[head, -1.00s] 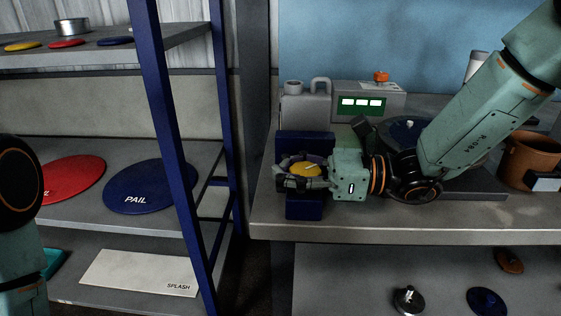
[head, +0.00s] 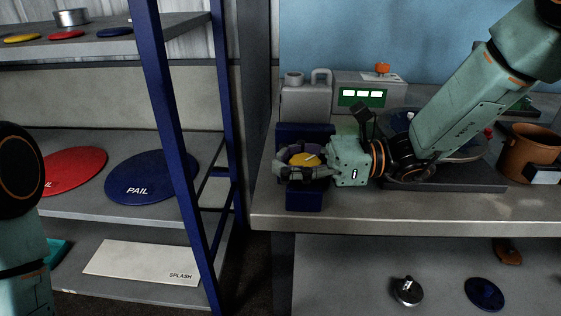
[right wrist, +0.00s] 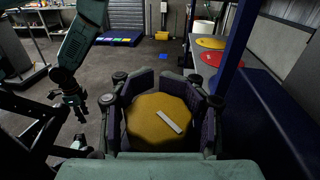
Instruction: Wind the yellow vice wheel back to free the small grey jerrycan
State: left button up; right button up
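The yellow vice wheel (head: 303,160) sits at the front of the blue vice (head: 304,200). In the right wrist view the wheel (right wrist: 150,125) shows a white stripe on its face. My right gripper (head: 300,168) reaches in from the right, and its dark fingers close around the wheel's rim from both sides. The small grey jerrycan (head: 306,100) stands upright just behind the vice; its lower part and any jaw contact are hidden. My left gripper (right wrist: 72,102) hangs in the right wrist view, apart from everything; its fingers are too small to judge.
A grey box with a green display (head: 362,97) stands right of the jerrycan. A brown pot (head: 527,155) is at the right. A blue shelf post (head: 172,150) rises left of the bench. A dark gap separates the shelves from the bench.

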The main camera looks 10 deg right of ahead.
jog(key=shift+o, duration=1.2)
jog(key=shift+a, duration=0.1)
notch_tip(320, 180, up, 10)
jog(key=shift+o, duration=0.4)
